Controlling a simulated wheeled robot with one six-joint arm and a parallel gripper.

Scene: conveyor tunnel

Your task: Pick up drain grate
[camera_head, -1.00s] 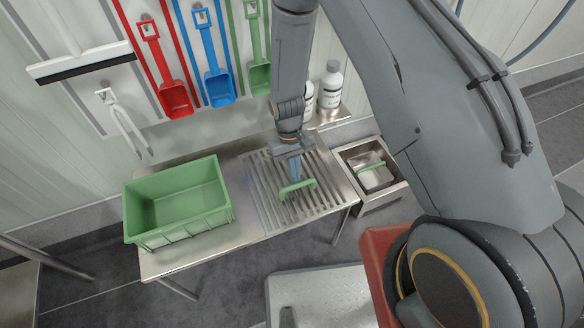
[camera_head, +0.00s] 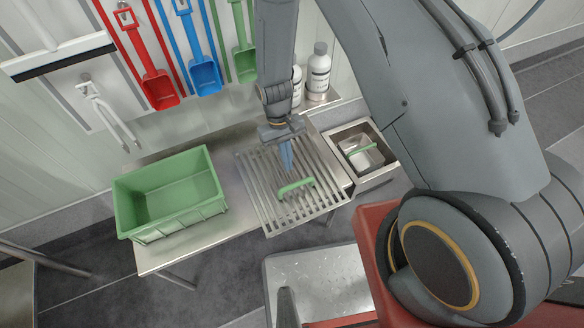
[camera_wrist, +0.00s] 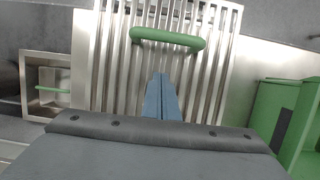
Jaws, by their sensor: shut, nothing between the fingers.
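The drain grate (camera_head: 262,207) is a slatted metal panel with a green handle (camera_head: 296,188), lying on the right part of the steel table. In the wrist view the grate (camera_wrist: 118,75) fills the upper middle, and its green handle (camera_wrist: 168,40) runs crosswise ahead of my fingers. My gripper (camera_head: 288,168) is above the grate, pointing down, just behind the handle in the head view. In the wrist view my gripper's (camera_wrist: 160,82) blue fingers are together and empty, apart from the handle. I cannot tell their exact height above the slats.
A green crate (camera_head: 172,225) stands on the table's left part. A steel basin (camera_head: 372,172) with a smaller green-handled item is to the right. White bottles (camera_head: 318,72) stand behind. Red, blue and green scoops (camera_head: 205,75) hang on the wall. A grey platform (camera_head: 318,275) is in front.

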